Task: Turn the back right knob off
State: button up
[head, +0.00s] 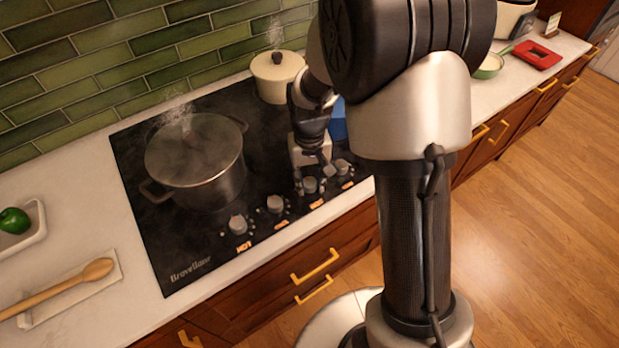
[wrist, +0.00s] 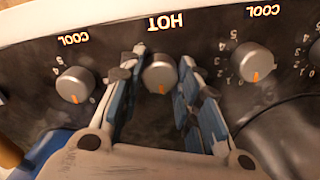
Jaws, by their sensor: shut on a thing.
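A row of grey knobs runs along the front of the black cooktop (head: 185,262). My gripper (head: 312,175) reaches down to the third knob from the left (head: 310,185). In the wrist view its blue-padded fingers (wrist: 163,76) stand on both sides of this knob (wrist: 160,70) and are shut on it. The label beside it reads HOT, and its orange mark points away from the label. The neighbouring knobs, one on the left (wrist: 75,85) and one on the right (wrist: 252,63), are labelled COOL. In the head view the leftmost knob (head: 238,225) has a HOT label.
A large steaming lidded pot (head: 195,165) stands on the left of the cooktop. A cream pot (head: 277,78) steams at the back. A blue thing (head: 339,120) is mostly hidden behind my arm. A wooden spoon (head: 65,287) lies on the left counter.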

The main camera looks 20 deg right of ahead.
aim_at(309, 182)
jog(key=o, duration=1.1)
notch_tip(309, 182, up, 12)
jog(key=shift+r, duration=0.1)
dwell(0.4)
jog(key=s+r+t, duration=0.1)
jog(key=s+r, duration=0.2)
jog(key=s, duration=0.4)
jog(key=s+r+t, duration=0.2)
jog(key=s+r, duration=0.1)
jog(key=s, duration=0.4)
jog(key=s+r+t, duration=0.1)
jog(key=s+r, duration=0.2)
jog(key=s, duration=0.4)
jog(key=shift+s+r+n+t, duration=0.15)
jog(key=shift+s+n+t, duration=0.15)
jog(key=shift+n, duration=0.1)
